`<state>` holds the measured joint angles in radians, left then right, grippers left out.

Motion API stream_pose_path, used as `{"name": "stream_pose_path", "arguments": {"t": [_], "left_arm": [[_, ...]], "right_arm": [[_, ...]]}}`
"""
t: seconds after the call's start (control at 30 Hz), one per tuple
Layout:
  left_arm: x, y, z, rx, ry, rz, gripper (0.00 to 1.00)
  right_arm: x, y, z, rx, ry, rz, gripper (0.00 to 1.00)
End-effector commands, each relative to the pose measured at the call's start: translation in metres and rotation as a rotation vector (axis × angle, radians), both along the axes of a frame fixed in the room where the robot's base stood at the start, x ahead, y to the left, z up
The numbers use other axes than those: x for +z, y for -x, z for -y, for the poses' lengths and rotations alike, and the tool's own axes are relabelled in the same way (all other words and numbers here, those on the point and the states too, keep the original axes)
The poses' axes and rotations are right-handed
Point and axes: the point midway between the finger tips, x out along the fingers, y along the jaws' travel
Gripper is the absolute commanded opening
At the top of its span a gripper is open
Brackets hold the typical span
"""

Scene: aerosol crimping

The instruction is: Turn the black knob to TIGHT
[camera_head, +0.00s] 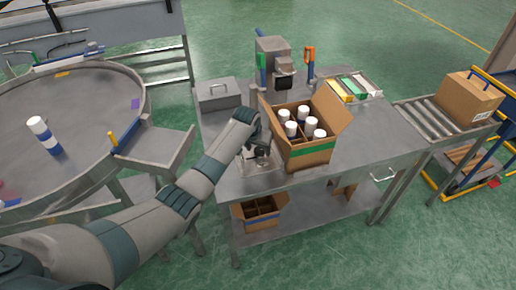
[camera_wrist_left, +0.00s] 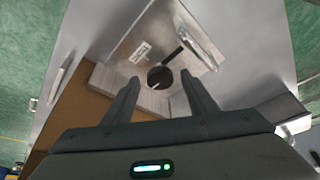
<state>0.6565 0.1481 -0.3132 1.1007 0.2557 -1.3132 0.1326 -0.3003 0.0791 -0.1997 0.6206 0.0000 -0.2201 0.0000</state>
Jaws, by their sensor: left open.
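The black knob (camera_wrist_left: 160,77) shows in the left wrist view as a dark round disc with a light mark, on a metal plate (camera_wrist_left: 128,50) with a small printed label. My left gripper (camera_wrist_left: 160,88) has its two fingers apart, one on each side of the knob in that picture. I cannot tell whether they touch it. In the head view my left gripper (camera_head: 258,150) is over the plate at the left front of the bench, and the gripper hides the knob there. The lettering by the knob is too small to read. My right gripper is not in view.
An open cardboard box (camera_head: 305,154) with several white-capped cans stands right beside the left gripper. A grey lidded metal box (camera_head: 218,95) and a machine (camera_head: 273,58) stand behind. A round table (camera_head: 30,120) is at left. The bench's right front is clear.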

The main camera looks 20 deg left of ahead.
Motion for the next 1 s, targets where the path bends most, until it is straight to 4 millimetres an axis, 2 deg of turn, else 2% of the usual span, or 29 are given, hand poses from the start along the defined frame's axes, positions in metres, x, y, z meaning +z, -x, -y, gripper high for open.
{"name": "stream_pose_path", "arguments": {"t": [0.37, 0.4, 0.57, 1.0], "left_arm": [[-0.0032, -0.0016, 0.0002, -0.001, 0.0, 0.001, 0.52], [-0.0033, -0.0016, 0.0001, -0.001, 0.0, 0.001, 0.5], [-0.0032, -0.0015, 0.0001, -0.001, 0.0, 0.001, 0.12], [-0.003, -0.0016, -0.0015, -0.046, -0.001, 0.0, 0.11]], "right_arm": [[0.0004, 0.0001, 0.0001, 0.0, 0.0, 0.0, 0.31], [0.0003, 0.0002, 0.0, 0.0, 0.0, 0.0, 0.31], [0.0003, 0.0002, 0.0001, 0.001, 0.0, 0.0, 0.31], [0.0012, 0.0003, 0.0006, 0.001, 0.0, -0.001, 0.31]]}}
